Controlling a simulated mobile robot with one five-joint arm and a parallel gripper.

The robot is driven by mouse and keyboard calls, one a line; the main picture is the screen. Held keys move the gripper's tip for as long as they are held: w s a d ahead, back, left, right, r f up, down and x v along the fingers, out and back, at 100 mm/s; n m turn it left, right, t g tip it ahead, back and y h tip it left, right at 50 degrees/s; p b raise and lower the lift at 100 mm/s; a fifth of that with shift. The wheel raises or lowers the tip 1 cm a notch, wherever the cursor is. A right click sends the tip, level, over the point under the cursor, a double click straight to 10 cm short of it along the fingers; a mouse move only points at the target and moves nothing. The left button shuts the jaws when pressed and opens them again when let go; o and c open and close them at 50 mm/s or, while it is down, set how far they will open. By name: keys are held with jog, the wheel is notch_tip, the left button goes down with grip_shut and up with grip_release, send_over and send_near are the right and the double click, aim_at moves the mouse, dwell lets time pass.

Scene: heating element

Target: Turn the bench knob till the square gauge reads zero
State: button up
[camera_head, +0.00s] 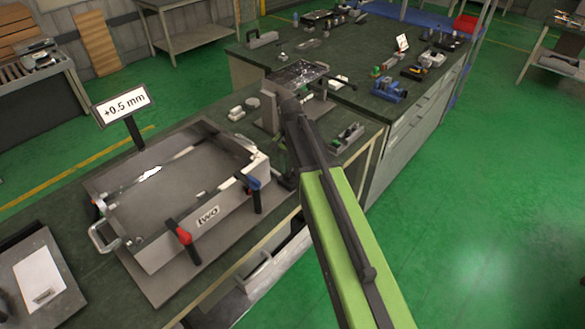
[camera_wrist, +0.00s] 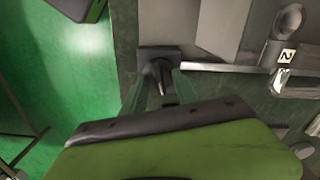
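The square gauge is a white sign (camera_head: 121,105) on a dark post behind a metal frame, and it reads +0.5 mm. The metal frame (camera_head: 180,240) has a "two" label, a red-topped handle and a blue-topped one. In the wrist view, a dark grey knob-like piece (camera_wrist: 160,68) stands on a square dark base. My gripper (camera_wrist: 160,88) has its two greenish fingers on either side of that piece. I cannot tell whether they touch it. In the head view my arm hides the gripper's tips.
The dark bench top (camera_head: 45,205) carries the frame, with a grey plate (camera_head: 40,280) at its near left. Small blocks and fixtures lie near my arm. A second bench (camera_head: 330,45) with tools stands behind. Green floor is open at right. A "2" tag (camera_wrist: 287,55) shows in the wrist view.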

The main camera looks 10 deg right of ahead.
jog(key=shift+r, duration=0.1)
notch_tip(320, 180, up, 17)
jog(key=p, duration=1.7)
jog(key=shift+r, duration=0.15)
jog(key=b, duration=1)
send_near(291, 172)
jog(key=s+f, duration=0.1)
jog(key=s, duration=0.4)
jog(key=s+f+n+b, duration=0.3)
jog(key=s+n, duration=0.4)
jog(key=s, duration=0.3)
jog(key=shift+d+f+n, duration=0.25)
jog(key=shift+d+n, duration=0.1)
jog(key=shift+n, duration=0.05)
